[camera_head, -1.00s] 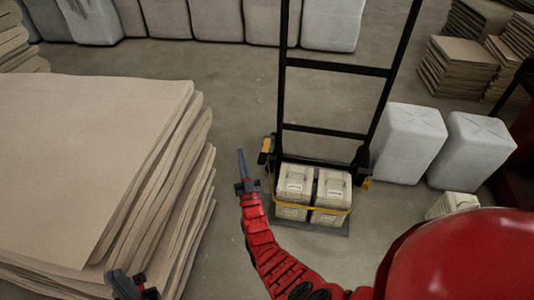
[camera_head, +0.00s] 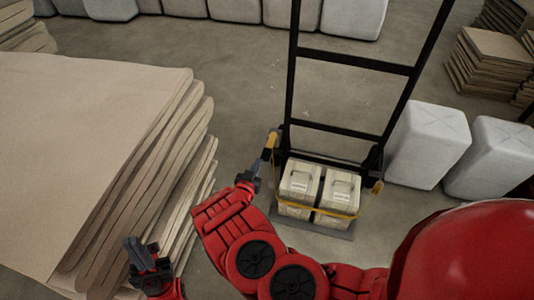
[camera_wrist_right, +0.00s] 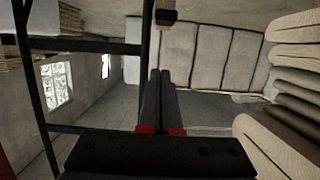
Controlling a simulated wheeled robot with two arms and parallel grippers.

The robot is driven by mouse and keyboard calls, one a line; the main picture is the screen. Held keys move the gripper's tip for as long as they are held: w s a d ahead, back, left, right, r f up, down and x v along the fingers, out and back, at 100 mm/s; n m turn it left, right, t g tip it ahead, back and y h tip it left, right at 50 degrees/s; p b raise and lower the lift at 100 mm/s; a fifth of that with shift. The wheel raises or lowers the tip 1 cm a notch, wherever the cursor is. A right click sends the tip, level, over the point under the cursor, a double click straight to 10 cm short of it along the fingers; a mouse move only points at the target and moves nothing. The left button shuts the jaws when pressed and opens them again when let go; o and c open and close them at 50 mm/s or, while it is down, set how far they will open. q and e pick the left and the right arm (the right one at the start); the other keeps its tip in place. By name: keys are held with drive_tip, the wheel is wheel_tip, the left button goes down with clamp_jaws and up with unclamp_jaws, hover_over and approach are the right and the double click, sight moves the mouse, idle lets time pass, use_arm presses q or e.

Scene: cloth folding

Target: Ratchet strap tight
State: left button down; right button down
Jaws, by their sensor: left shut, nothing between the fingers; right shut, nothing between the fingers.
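A black hand truck (camera_head: 353,68) stands upright with two cream boxes (camera_head: 299,182) (camera_head: 338,190) side by side on its base plate. A yellow strap (camera_head: 317,209) runs across the front of the boxes. A yellow-and-black ratchet handle (camera_head: 270,146) sticks up at the left side of the truck frame. My right gripper (camera_head: 260,164) is shut and empty, with its fingertips close to the ratchet handle; contact cannot be told. In the right wrist view the shut fingers (camera_wrist_right: 160,78) point toward the handle's yellowish end (camera_wrist_right: 166,15) at the top. My left gripper (camera_head: 135,250) is shut and empty beside the cardboard stack.
A tall stack of cardboard sheets (camera_head: 90,150) fills the left. White wrapped blocks (camera_head: 427,145) (camera_head: 490,160) stand right of the truck, and more (camera_head: 350,17) line the back. Cardboard piles (camera_head: 490,65) stand at the back right. Bare floor (camera_head: 235,80) lies between stack and truck.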

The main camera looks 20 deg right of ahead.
drive_tip(key=b, duration=0.7)
hover_over(265, 159)
wheel_tip(265, 159, down, 3)
drive_tip(key=shift+s+r, duration=0.1)
wheel_tip(265, 159, down, 3)
drive_tip(key=shift+b, duration=0.95)
drive_tip(key=shift+w+f, duration=0.2)
drive_tip(key=shift+f, duration=0.1)
